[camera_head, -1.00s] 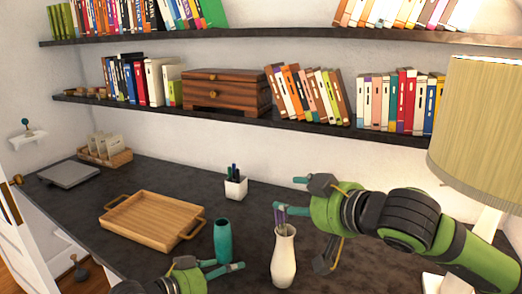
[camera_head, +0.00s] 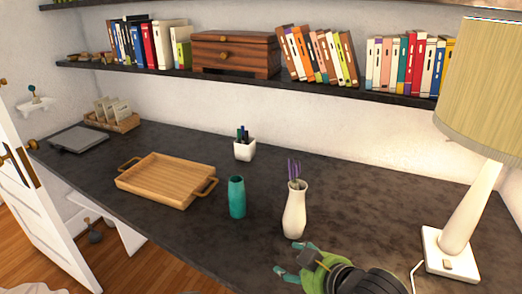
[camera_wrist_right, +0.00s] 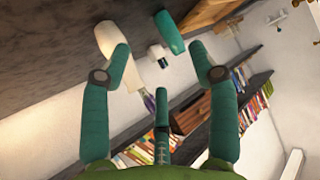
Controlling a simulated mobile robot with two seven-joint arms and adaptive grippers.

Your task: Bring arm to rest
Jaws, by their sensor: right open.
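My right gripper (camera_head: 297,261) is at the front edge of the desk, low in the head view, below and in front of the white vase (camera_head: 294,212). Its teal fingers are spread and nothing is between them; they also show apart in the right wrist view (camera_wrist_right: 160,58). The vase stands upright with purple stems (camera_head: 293,170) in its neck. The gripper looks clear of it. My left gripper is not in view.
The dark desk (camera_head: 350,200) also holds a teal cup (camera_head: 237,198), a wooden tray (camera_head: 165,182), a white pen holder (camera_head: 244,150) and a lamp (camera_head: 465,220) at the right. Shelves with books run along the wall above. The desk right of the vase is clear.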

